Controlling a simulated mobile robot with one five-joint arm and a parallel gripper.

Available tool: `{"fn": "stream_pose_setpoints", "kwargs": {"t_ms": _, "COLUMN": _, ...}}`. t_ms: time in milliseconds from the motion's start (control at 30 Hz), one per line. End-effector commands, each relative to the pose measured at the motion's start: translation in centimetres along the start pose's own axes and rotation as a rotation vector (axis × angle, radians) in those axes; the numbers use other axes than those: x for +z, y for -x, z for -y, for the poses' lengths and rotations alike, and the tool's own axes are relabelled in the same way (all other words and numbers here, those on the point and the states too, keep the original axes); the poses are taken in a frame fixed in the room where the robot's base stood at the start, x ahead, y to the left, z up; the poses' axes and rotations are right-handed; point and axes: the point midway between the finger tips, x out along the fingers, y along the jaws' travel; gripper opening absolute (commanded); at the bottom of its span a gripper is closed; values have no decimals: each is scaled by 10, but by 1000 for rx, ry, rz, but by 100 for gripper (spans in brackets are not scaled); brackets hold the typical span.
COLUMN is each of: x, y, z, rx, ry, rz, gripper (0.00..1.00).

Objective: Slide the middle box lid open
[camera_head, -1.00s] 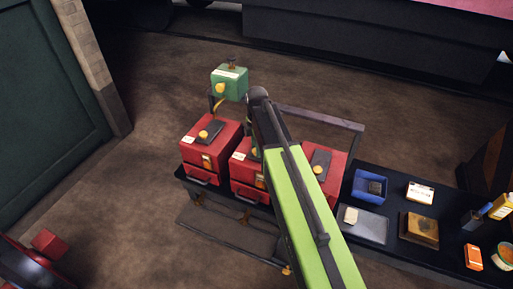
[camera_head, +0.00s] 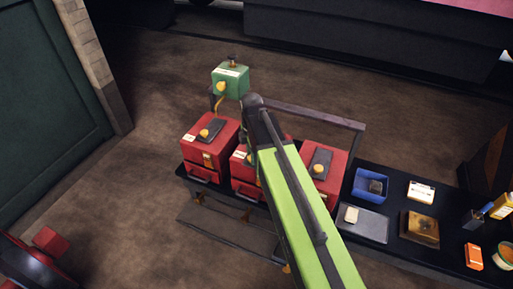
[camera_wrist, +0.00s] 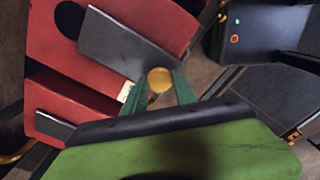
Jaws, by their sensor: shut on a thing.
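The middle red box (camera_head: 242,171) is mostly hidden behind my arm in the head view. In the wrist view a red box (camera_wrist: 51,55) fills the upper left, with a dark grey lid plate (camera_wrist: 128,42) on its top. A round dark opening (camera_wrist: 70,19) shows in the red top beside the lid's far end. A yellow knob (camera_wrist: 160,79) sits at the lid's near end. My gripper (camera_wrist: 159,84) has its green fingers on both sides of this knob and is shut on it. The fingertips are hidden in the head view.
Red boxes stand on the left (camera_head: 209,158) and right (camera_head: 326,165), each with a dark lid. A green box (camera_head: 230,80) stands behind them. A blue tray (camera_head: 361,188) and several small items crowd the bench to the right. A rail (camera_head: 310,116) runs behind.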

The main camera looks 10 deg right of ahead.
Motion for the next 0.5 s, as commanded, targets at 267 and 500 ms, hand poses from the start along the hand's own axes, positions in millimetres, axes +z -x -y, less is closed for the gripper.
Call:
{"fn": "stream_pose_setpoints", "kwargs": {"t_ms": 267, "x": -14, "y": 0, "z": 13, "rx": -2, "ry": 1, "rz": -5, "gripper": 0}}
{"fn": "stream_pose_setpoints", "kwargs": {"t_ms": 500, "x": -14, "y": 0, "z": 14, "rx": -4, "ry": 2, "rz": -5, "gripper": 51}}
